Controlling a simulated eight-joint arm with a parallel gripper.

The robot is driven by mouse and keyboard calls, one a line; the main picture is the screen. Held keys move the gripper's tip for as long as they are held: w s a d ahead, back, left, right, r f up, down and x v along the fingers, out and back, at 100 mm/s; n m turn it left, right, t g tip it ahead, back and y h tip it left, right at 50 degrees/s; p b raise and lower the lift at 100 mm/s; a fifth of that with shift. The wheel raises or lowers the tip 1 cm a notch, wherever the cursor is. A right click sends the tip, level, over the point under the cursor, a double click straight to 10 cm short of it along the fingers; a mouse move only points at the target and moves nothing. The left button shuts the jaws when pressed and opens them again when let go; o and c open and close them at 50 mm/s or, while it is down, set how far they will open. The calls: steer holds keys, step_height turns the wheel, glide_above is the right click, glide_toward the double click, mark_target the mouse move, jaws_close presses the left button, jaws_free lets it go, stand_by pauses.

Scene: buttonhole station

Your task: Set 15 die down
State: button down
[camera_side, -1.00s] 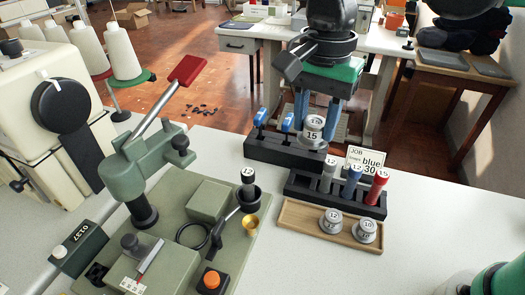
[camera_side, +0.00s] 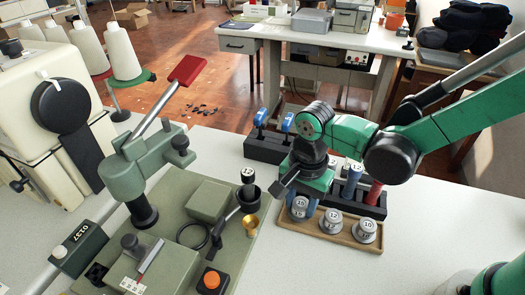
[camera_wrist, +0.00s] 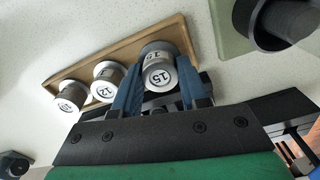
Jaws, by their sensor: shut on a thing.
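The 15 die (camera_side: 299,207) is a grey metal spool shape with its number on top. My gripper (camera_side: 301,202) is shut on it with blue fingers, one on each side, at the left end of the wooden tray (camera_side: 310,234). The wrist view also shows the 15 die (camera_wrist: 160,72) between the fingers (camera_wrist: 158,88), over the tray's end. I cannot tell whether its base touches the tray floor. The 12 die (camera_side: 332,220) and the 10 die (camera_side: 365,231) stand upright in a row to its right in the tray.
Behind the tray, a black rack holds a blue tool (camera_side: 354,180) and a red tool (camera_side: 374,193), partly hidden by my arm. A black stand with blue-handled pieces (camera_side: 261,124) is at its back left. The green press base (camera_side: 185,262) is left, with white tabletop between.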

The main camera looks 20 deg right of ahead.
mark_target(301, 203)
steer(key=shift+f, duration=0.3)
steer(key=shift+f, duration=0.1)
steer(key=shift+c, duration=2.3)
jaws_free()
step_height(301, 203, up, 11)
steer(key=s+d+r+n+t, duration=0.1)
steer(key=s+d+n+t, duration=0.1)
steer(key=d+n+t, duration=0.5)
steer(key=shift+s+d+r+n, duration=0.15)
steer(key=shift+s+d+n, duration=0.1)
steer(key=shift+d+n, duration=2.5)
